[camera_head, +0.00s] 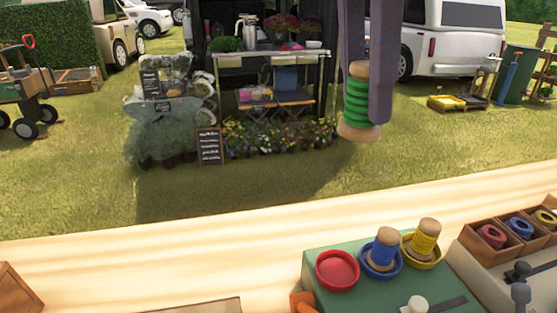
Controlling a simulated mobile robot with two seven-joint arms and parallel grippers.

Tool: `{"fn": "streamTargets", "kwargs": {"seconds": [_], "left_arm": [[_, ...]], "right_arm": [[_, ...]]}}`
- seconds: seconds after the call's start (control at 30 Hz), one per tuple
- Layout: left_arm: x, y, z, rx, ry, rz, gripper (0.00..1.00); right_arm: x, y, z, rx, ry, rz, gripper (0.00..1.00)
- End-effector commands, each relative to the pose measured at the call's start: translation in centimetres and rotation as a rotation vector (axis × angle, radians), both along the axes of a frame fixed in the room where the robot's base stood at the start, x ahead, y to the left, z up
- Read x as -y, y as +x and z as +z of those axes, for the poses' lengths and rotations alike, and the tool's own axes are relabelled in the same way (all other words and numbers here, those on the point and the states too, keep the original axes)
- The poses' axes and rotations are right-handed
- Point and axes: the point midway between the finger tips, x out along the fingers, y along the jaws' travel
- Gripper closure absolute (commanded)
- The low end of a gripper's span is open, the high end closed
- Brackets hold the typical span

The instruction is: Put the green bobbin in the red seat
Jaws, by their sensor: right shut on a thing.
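The green bobbin (356,100), green thread on a wooden spool, hangs high in the picture, upright. My right gripper (369,92) is shut on it, its dark fingers coming down from the top edge. The bobbin is well above the table. The red seat (338,270) is a round red dish, empty, on the left of the green box top. My left gripper is not in view.
On the green box (370,297), a blue bobbin stands in a blue seat (381,262) and a yellow bobbin (425,238) in a yellow seat. A wooden tray (523,253) with coloured rolls stands at right.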

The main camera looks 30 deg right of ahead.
Motion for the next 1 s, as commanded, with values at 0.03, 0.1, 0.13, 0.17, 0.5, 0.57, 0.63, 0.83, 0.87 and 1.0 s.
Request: {"fn": "streamTargets", "kwargs": {"seconds": [0.03,0.1,0.13,0.17,0.5,0.57,0.63,0.83,0.87,1.0], "left_arm": [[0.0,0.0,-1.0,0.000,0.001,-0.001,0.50],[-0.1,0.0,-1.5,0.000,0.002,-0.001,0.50],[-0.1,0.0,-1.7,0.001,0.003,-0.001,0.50],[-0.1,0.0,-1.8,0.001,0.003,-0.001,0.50],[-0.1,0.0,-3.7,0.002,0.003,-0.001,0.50],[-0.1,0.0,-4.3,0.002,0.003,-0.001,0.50],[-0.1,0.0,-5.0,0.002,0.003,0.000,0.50],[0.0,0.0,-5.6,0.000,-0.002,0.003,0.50],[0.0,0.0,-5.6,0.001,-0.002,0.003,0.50],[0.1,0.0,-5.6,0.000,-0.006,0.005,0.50]], "right_arm": [[0.3,0.1,-1.1,-0.001,0.000,-0.109,1.00],[0.6,0.2,-1.7,0.000,-0.001,-0.249,1.00],[0.7,0.2,-1.8,0.001,-0.001,-0.297,1.00],[0.8,0.2,-2.0,0.000,0.000,-0.340,1.00],[0.9,0.1,-7.5,-0.006,0.000,-0.483,1.00],[1.0,0.0,-9.4,-0.007,0.000,-0.484,1.00],[0.9,0.1,-11.5,-0.007,0.001,-0.483,1.00],[1.0,0.1,-16.0,-0.003,-0.002,-0.483,1.00],[1.1,0.1,-16.5,-0.003,-0.003,-0.482,1.00],[1.0,0.2,-17.9,0.001,0.000,-0.481,1.00]]}}
